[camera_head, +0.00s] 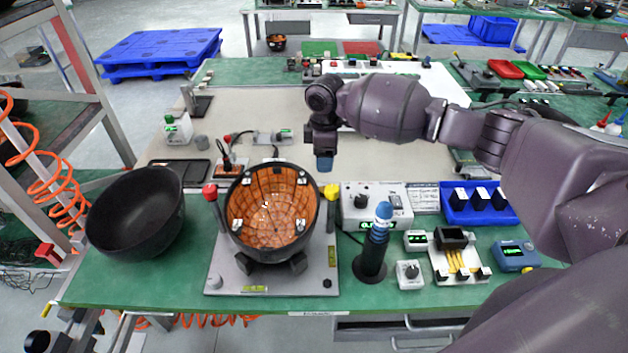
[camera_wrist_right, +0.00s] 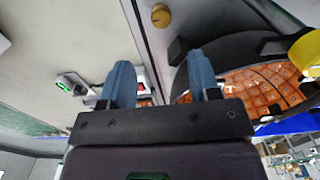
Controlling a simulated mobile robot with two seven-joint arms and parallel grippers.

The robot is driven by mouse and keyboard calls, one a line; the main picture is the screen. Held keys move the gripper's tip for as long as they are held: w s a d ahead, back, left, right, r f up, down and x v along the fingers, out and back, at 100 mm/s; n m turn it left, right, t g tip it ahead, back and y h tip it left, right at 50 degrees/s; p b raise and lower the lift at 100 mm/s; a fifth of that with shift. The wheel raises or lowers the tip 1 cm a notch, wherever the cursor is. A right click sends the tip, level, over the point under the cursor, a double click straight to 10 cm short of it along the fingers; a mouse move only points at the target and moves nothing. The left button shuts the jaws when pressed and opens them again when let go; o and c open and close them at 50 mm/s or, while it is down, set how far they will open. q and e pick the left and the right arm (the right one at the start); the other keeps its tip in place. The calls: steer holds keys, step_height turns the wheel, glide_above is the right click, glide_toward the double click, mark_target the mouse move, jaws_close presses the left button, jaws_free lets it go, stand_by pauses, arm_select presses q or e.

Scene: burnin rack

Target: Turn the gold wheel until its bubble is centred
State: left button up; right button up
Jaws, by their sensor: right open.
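The gold wheel (camera_wrist_right: 161,15) is a small round brass knob on the pale plate, at the top of the right wrist view. I cannot make it out in the head view. The grey plate (camera_head: 221,262) carries a dark bowl (camera_head: 236,241) lined with orange tiles. One yellow-green bubble vial (camera_head: 255,289) lies at its front edge, another (camera_head: 333,256) at its right edge; the bubbles are too small to read. My right gripper (camera_head: 325,163) points down behind the plate's right back corner. In the wrist view its blue fingers (camera_wrist_right: 159,85) are apart and empty. My left gripper is not in view.
A yellow knob (camera_head: 331,192) and a red knob (camera_head: 210,192) stand beside the bowl. A loose black bowl (camera_head: 130,228) is at left. A grey instrument box (camera_head: 377,215) and an upright blue-topped tool (camera_head: 381,222) stand close at right. Pale bench surface behind is partly clear.

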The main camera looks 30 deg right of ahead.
mark_target(324, 189)
steer(key=f, duration=0.3)
steer(key=shift+s+f, duration=0.25)
step_height(324, 189, down, 6)
steer(key=shift+w+b, duration=0.1)
steer(key=shift+b, duration=0.45)
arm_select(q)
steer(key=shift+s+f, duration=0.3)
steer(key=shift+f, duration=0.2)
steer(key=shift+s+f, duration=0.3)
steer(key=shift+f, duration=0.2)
arm_select(e)
steer(key=shift+f, duration=0.55)
steer(key=shift+c, duration=0.3)
steer(key=c, duration=0.9)
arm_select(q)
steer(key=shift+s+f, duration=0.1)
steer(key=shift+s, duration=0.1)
arm_select(e)
steer(key=shift+n, duration=0.4)
